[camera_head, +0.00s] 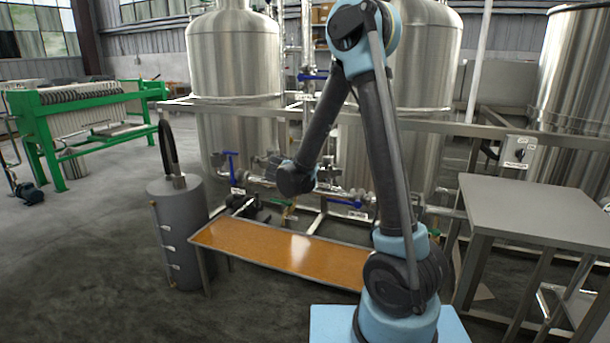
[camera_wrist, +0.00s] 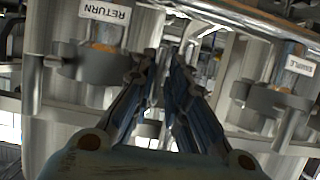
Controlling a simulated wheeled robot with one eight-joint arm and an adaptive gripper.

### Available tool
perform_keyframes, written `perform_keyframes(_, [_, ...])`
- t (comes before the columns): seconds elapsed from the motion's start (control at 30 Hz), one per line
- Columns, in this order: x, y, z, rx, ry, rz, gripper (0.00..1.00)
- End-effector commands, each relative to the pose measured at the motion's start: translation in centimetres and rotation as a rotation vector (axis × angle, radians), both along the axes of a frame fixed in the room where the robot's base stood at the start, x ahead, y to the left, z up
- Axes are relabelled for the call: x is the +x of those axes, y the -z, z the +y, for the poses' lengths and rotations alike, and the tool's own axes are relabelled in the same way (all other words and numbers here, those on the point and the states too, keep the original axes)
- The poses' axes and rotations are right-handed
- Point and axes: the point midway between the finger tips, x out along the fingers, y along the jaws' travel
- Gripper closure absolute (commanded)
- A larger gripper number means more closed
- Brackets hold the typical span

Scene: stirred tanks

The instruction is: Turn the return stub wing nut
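In the wrist view the picture is upside down. The RETURN label (camera_wrist: 104,11) is at the upper left, on a pale steel surface. Beside it is the return stub with a dark grey clamp (camera_wrist: 85,68) around it. I cannot clearly make out the wing nut. My gripper (camera_wrist: 159,62) reaches up from the bottom edge, its two dark fingers apart with a gap between the tips. The tips appear to the right of the return clamp, and nothing clearly shows held. In the head view my gripper is hidden behind my wrist, in front of the tank piping.
In the wrist view a SAMPLE label (camera_wrist: 299,65) and another clamp (camera_wrist: 270,100) are at the right. In the head view an orange-topped low bench (camera_head: 275,246) lies below the pipes, a grey cylinder (camera_head: 180,235) left of it and a grey table (camera_head: 540,210) at right.

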Motion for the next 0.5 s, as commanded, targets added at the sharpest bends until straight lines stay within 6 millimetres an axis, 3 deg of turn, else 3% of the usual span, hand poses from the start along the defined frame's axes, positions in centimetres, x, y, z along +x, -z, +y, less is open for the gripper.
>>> perform_keyframes(0.27, [-0.5, -0.2, 0.2, -0.001, 0.0, 0.0, 0.86])
perform_keyframes(0.5, [-3.6, -1.6, 1.3, -0.001, -0.003, 0.0, 0.86])
